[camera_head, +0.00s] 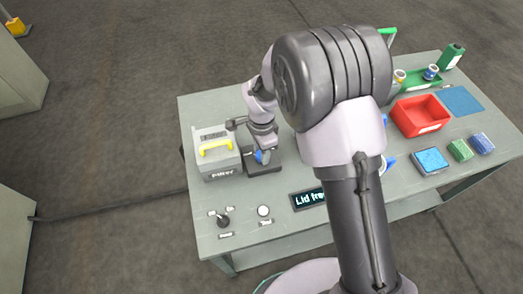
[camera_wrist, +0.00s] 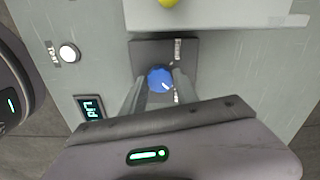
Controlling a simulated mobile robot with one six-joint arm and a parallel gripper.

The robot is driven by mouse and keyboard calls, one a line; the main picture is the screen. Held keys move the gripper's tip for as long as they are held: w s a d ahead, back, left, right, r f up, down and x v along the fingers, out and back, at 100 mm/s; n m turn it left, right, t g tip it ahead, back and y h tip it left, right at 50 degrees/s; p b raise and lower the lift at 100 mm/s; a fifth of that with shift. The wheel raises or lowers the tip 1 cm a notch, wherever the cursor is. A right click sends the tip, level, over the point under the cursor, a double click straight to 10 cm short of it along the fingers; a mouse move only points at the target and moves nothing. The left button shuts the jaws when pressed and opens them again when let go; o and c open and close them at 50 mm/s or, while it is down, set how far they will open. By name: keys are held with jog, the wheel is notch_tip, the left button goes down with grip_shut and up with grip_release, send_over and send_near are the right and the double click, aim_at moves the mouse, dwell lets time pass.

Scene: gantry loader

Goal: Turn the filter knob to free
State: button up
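The blue filter knob (camera_wrist: 160,79) sits on a dark plate (camera_wrist: 150,48) in the wrist view, its white mark pointing to the lower right. It shows partly in the head view (camera_head: 260,157), beside the grey Filter box (camera_head: 221,164) with its yellow handle (camera_head: 215,146). My gripper (camera_wrist: 160,82) is at the knob, one finger on each side. I cannot tell whether the fingers press on it or stand slightly apart. Small lettering beside the knob is too blurred to read.
A white button (camera_wrist: 69,53) labelled Test and a black lever switch (camera_head: 222,220) are near the table's front edge. A red bin (camera_head: 420,115), a green tray (camera_head: 418,80) and several coloured pads are on the right.

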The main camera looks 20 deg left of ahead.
jog(key=o, duration=0.4)
jog(key=shift+r, duration=0.15)
notch_tip(320, 180, up, 17)
jog(key=p, duration=0.6)
jog(key=shift+r, duration=0.1)
